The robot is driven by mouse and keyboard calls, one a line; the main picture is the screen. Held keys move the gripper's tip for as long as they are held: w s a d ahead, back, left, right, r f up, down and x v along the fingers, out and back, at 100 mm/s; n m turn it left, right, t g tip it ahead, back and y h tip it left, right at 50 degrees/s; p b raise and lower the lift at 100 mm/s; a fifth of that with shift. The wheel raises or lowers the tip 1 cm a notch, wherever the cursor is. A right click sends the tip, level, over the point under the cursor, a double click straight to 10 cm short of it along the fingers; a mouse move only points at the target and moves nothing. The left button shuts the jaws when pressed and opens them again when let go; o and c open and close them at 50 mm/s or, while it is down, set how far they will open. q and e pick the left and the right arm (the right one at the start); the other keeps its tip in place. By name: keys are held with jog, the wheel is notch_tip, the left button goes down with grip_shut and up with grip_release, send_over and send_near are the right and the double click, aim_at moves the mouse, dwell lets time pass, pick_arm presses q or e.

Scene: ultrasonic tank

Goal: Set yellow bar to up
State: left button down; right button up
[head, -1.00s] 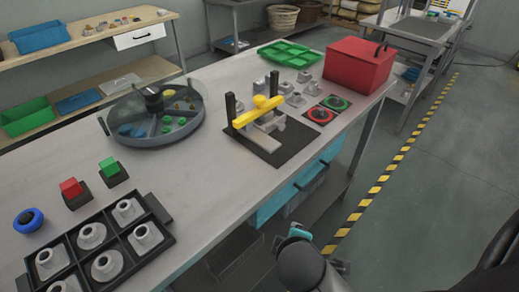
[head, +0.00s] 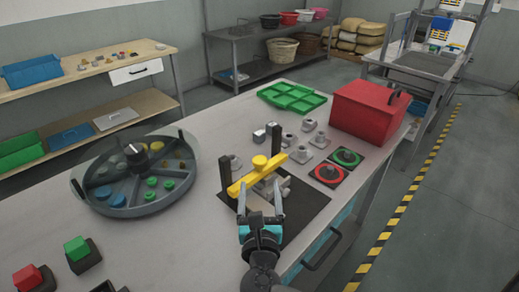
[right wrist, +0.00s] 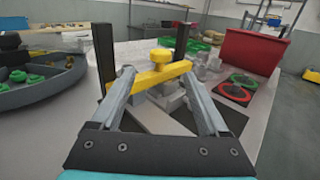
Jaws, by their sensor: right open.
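The yellow bar (head: 256,174) with a round yellow knob on top runs between two dark posts (head: 225,172) above a black mat (head: 303,205). Grey metal parts lie under and behind it. It also shows in the right wrist view (right wrist: 150,77). My right gripper (head: 261,198) is open, on the near side of the bar, with its fingers pointing toward it. In the right wrist view the two fingers (right wrist: 166,88) stand apart, with the bar crossing just beyond or at their tips; I cannot tell whether they touch. My left gripper is not in view.
A round grey sectioned tray (head: 110,205) stands left of the bar. Red and green blocks (head: 76,248) sit front left.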

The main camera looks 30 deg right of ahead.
aim_at(260, 157)
jog(key=x, duration=0.5)
jog(key=b+x, duration=0.1)
jog(key=x, duration=0.6)
jog(key=shift+w+d, duration=0.1)
jog(key=shift+w+d+b, duration=0.3)
jog(key=shift+w, duration=0.25)
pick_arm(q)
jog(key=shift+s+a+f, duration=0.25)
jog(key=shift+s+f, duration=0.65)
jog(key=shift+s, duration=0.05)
pick_arm(e)
grip_shut()
